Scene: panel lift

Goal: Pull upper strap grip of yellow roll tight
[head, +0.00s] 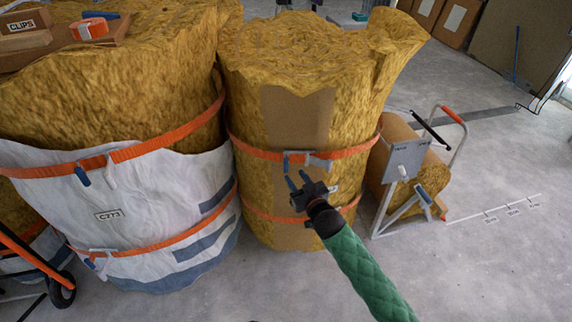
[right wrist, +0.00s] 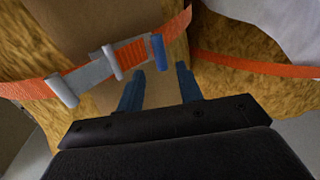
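The yellow roll (head: 258,105) stands upright in the middle of the head view. Its orange upper strap (head: 252,149) runs across the front, over a brown board, through a grey buckle (head: 319,161). The strap grip (head: 286,161), a small blue tab, sits at the buckle's left end. In the right wrist view the blue grip (right wrist: 157,52) is upright at the buckle's right end. My right gripper (head: 296,178) is open and empty just below the grip, fingers pointing at it. In the wrist view its fingertips (right wrist: 159,70) lie apart either side below the grip. My left gripper is out of view.
A lower orange strap (head: 262,215) circles the roll, partly behind my gripper. A white-wrapped roll (head: 150,210) stands close on the left. A grey-framed cart (head: 403,160) stands on the right. The floor in front and right is mostly clear.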

